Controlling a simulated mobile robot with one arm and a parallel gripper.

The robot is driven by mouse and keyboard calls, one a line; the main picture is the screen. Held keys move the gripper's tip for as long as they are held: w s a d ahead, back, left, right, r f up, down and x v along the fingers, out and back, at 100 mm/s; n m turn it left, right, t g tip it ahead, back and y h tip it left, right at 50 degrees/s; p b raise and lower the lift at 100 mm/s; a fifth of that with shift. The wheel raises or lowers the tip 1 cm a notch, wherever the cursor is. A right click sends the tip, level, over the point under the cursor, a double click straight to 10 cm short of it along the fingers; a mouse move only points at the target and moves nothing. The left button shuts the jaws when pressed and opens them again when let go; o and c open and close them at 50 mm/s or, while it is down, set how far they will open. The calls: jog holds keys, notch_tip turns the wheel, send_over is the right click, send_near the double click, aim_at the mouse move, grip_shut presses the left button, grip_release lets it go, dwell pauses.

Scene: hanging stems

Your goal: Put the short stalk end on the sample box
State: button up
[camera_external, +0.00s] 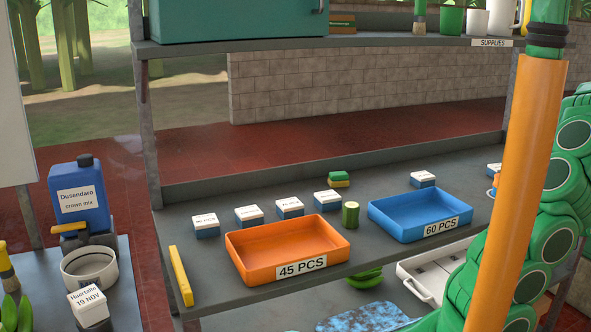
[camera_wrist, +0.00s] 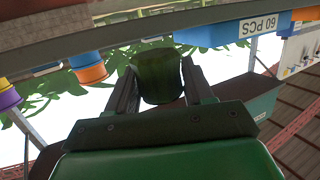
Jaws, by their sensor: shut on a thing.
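In the wrist view my gripper (camera_wrist: 160,78) is shut on a short, dark green cylindrical stalk piece (camera_wrist: 158,84), with one finger on each side of it. My gripper does not show clearly in the external view. A short green stalk piece (camera_external: 351,215) stands upright on the shelf between the trays. I cannot tell whether it is the held one. Small white-lidded boxes with blue bases stand in a row, one at the left (camera_external: 206,225) and one beside the green piece (camera_external: 327,201). A labelled white box (camera_external: 88,305) sits on the left table.
An orange tray (camera_external: 240,262) and a blue tray (camera_external: 379,222) stand at the shelf's front. A yellow bar (camera_external: 180,275) lies left. A green-and-yellow block (camera_external: 339,179) sits behind. A white tray (camera_external: 425,291) is below. A blue bottle (camera_external: 78,200) stands on the left table.

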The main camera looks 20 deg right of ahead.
notch_tip(320, 180, up, 23)
jog(key=w+a+n+g+y, duration=0.2)
jog(key=w+a, duration=0.6)
jog(key=w, duration=0.3)
jog(key=w+a+n+g+y, duration=0.1)
jog(key=w+a+n+y, duration=0.15)
jog(key=w+a, duration=0.7)
jog(key=w+a+n+g+y, duration=0.25)
jog(key=w+a, duration=0.35)
jog(key=a, duration=0.7)
jog(key=w+a+n+g+y, duration=0.1)
jog(key=w+a+n+g, duration=0.15)
jog(key=w+a, duration=0.65)
jog(key=s+a+n+g+y, duration=0.1)
jog(key=s+a+n+g, duration=0.3)
jog(key=a, duration=1.4)
jog(key=s+a+g+y, duration=0.15)
jog(key=s+a, duration=0.35)
jog(key=a, duration=1.3)
jog(key=s+a+n+g+h, duration=0.2)
jog(key=s+a+n+g, duration=0.35)
jog(key=s+a, duration=1.75)
jog(key=m+g, duration=0.1)
jog(key=m, duration=0.1)
send_over(87, 297)
jog(key=shift+f, duration=7.35)
